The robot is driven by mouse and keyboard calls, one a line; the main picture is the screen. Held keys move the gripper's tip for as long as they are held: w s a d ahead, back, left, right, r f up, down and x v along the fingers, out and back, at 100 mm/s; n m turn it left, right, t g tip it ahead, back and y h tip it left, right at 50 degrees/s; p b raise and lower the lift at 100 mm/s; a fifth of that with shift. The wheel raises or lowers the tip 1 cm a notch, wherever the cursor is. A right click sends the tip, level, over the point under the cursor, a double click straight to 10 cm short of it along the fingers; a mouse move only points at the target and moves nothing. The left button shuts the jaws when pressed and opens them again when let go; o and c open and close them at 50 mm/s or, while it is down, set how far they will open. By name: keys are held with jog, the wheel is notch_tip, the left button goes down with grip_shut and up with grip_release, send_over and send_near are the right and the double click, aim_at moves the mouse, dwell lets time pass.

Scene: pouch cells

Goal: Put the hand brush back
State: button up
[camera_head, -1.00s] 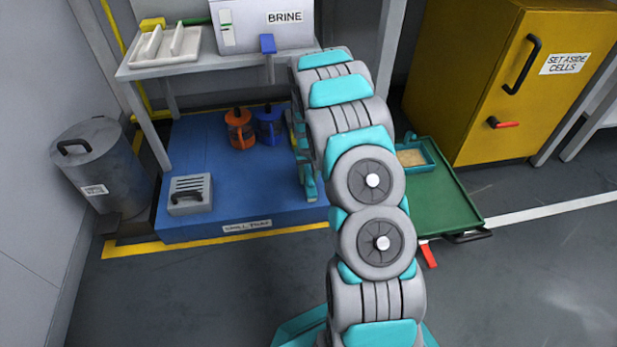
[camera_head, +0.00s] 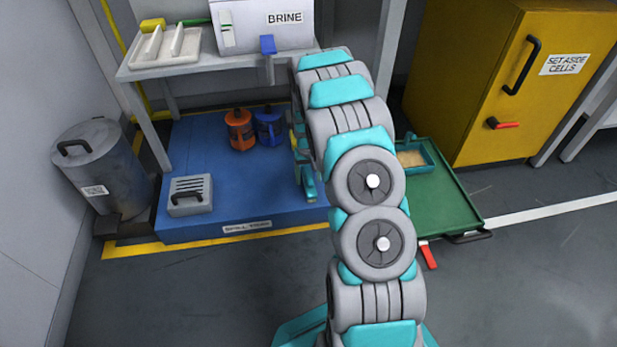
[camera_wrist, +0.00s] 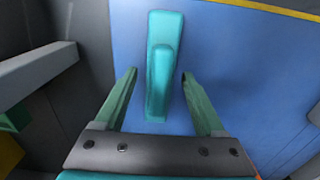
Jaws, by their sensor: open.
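A long teal block with a raised, narrower grip, which looks like the hand brush (camera_wrist: 164,55), lies on the blue platform (camera_head: 215,215). In the wrist view it is between the two fingers of my gripper (camera_wrist: 158,76), with a gap on each side. My gripper is open and holds nothing. In the head view my gripper (camera_head: 304,180) points down over the right part of the platform, and my arm covers much of it. I cannot make out the brush there.
On the platform stand an orange jug (camera_head: 240,130), a blue jug (camera_head: 269,127) and a grey box (camera_head: 190,196). A white bench (camera_head: 190,68) stands over its back. A green cart tray (camera_head: 440,205) and a yellow cabinet (camera_head: 470,90) are on the right. A grey bin (camera_head: 103,168) is at left.

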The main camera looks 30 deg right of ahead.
aim_at(308, 176)
notch_tip(308, 176, up, 12)
jog(key=p, duration=0.2)
jog(key=s+a+r, duration=0.8)
jog(key=s+r, duration=0.3)
jog(key=r, duration=0.1)
jog(key=s+a+r+n, duration=0.1)
jog(key=s+a+r, duration=0.1)
jog(key=s, duration=0.8)
jog(key=s+a+r+n+g, duration=0.1)
jog(key=s+a+r, duration=0.2)
jog(key=s, duration=0.7)
jog(key=s+a+r+n, duration=0.1)
jog(key=s+a+r, duration=0.2)
jog(key=s, duration=0.7)
jog(key=shift+a+g, duration=0.4)
jog(key=shift+a, duration=0.3)
